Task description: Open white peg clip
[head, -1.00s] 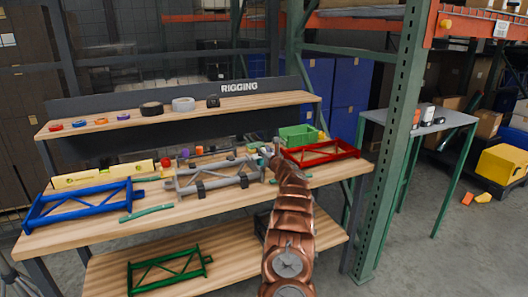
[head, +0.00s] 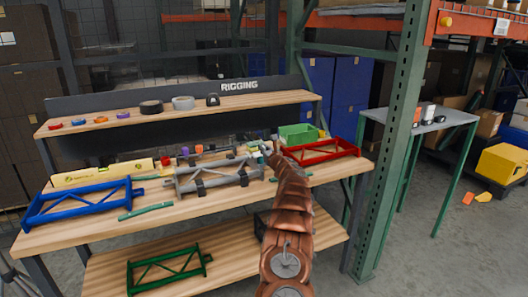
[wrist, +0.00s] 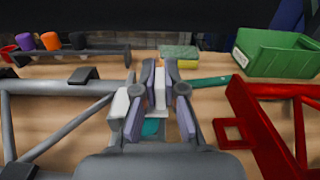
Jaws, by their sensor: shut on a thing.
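My gripper (wrist: 161,105) is in the middle of the wrist view, at the right end of the grey truss frame (wrist: 60,135). Its fingers are closed in on a narrow white piece, which I take to be the white peg clip (wrist: 160,88). Another white block (wrist: 119,104) shows just left of the left finger; I cannot tell whether it belongs to the clip. A teal strip (wrist: 152,127) shows below, between the fingers. In the head view my gripper (head: 268,149) is small over the bench, and the clip cannot be made out there.
A red frame (head: 322,151) is close on the right, with a green bin (head: 298,134) behind it. A blue frame (head: 80,202) lies at the bench's left. A peg rack (wrist: 75,56) and sponge (wrist: 179,54) stand behind.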

